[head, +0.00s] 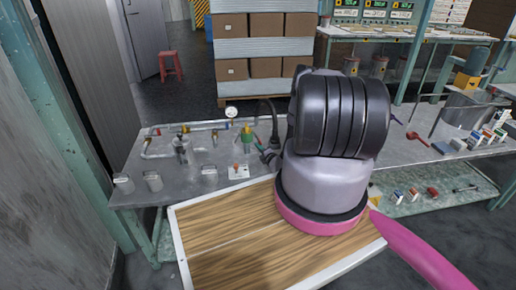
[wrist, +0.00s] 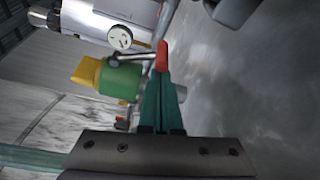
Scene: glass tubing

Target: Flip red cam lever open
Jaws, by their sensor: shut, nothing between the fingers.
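The red cam lever (wrist: 162,57) shows in the wrist view as a red tip on a thin metal arm, beside a green and yellow fitting (wrist: 122,79). My gripper (wrist: 160,85) is shut and empty. Its teal fingers point toward the red tip, with their ends close below it in the picture; I cannot tell whether they touch. In the head view a green fitting (head: 247,138) stands on the bench, left of my arm. My arm hides part of that area, and I cannot make out the lever or fingertips clearly there.
A white-edged wooden board (head: 215,235) lies in front. Small boxes (head: 490,135) stand at the right. The bench's front left is fairly clear.

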